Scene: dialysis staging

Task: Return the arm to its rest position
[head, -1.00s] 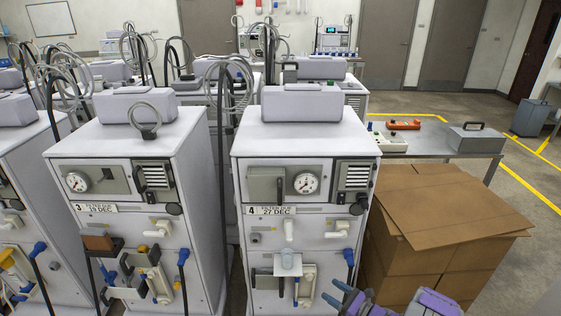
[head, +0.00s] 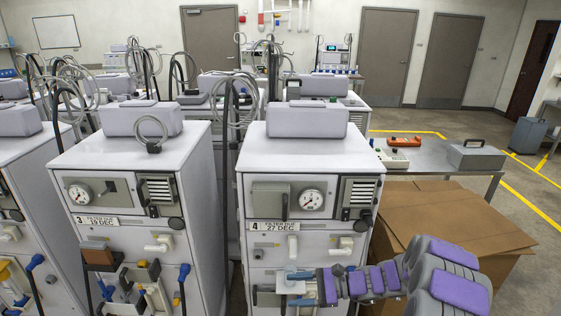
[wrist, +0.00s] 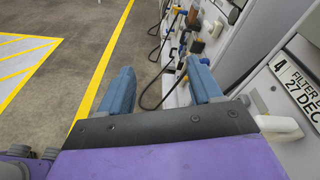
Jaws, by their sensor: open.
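My arm reaches in from the lower right in the head view. It extends leftward across the lower front of the machine labelled 4 (head: 310,160). My gripper (head: 298,287) is at its left end, in front of that machine's lower panel and partly overlapping the fittings there. In the wrist view my gripper (wrist: 160,84) shows two blue fingers spread apart with nothing between them. The machine 4 label (wrist: 297,80) is close on the right in that view. I cannot tell whether the gripper touches any fitting.
Machine 3 (head: 130,180) stands left of machine 4. Cardboard boxes (head: 465,215) and a metal table (head: 430,155) stand to its right. Hoses and fittings (wrist: 170,50) jut from the machine fronts. Open floor (wrist: 60,80) with yellow lines lies beside the row.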

